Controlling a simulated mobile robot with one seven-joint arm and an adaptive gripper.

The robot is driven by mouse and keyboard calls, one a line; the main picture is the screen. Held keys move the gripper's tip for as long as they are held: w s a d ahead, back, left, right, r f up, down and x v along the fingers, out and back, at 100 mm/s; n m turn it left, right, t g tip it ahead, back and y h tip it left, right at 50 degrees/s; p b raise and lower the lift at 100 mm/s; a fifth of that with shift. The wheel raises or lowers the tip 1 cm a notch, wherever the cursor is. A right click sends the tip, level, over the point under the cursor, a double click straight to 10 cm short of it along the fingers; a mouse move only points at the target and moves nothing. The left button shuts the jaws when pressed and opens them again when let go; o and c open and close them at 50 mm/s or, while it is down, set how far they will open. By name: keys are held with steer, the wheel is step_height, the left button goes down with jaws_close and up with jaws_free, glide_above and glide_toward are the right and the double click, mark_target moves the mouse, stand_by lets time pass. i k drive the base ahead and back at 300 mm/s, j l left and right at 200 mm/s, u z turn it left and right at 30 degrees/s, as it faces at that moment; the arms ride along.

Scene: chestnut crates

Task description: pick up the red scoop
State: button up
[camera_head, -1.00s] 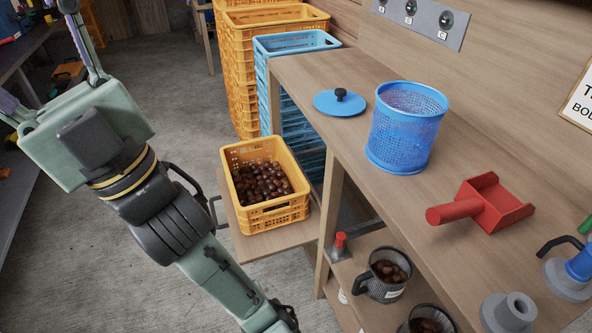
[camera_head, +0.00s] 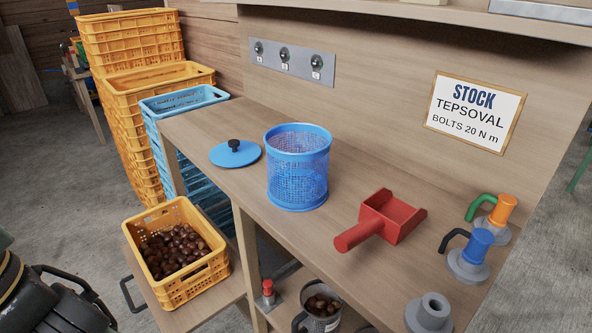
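The red scoop (camera_head: 391,217) lies on the wooden workbench (camera_head: 330,230), right of the blue mesh basket. Its open tray points to the back right and its round handle (camera_head: 357,235) points to the front left. Nothing touches it. Part of my arm shows dark at the lower left edge, far from the scoop. My gripper is not in view.
A blue mesh basket (camera_head: 297,169) and a blue lid (camera_head: 235,153) stand left of the scoop. Grey fittings with blue (camera_head: 469,253) and orange (camera_head: 497,216) tops stand right. A yellow crate of chestnuts (camera_head: 177,296) sits lower left. Bench around the scoop is clear.

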mark_target(378, 222)
steer(key=k+l, duration=0.15)
steer(key=l, duration=0.25)
steer(key=k+l+z, duration=0.1)
steer(key=l, duration=0.3)
steer(key=k+l, duration=0.2)
steer(key=l, duration=0.2)
steer(key=k+l+z, duration=0.15)
steer(key=l, duration=0.25)
steer(key=i+j, duration=0.15)
steer(key=j, duration=0.15)
steer(key=i+j, duration=0.2)
steer(key=j, duration=0.05)
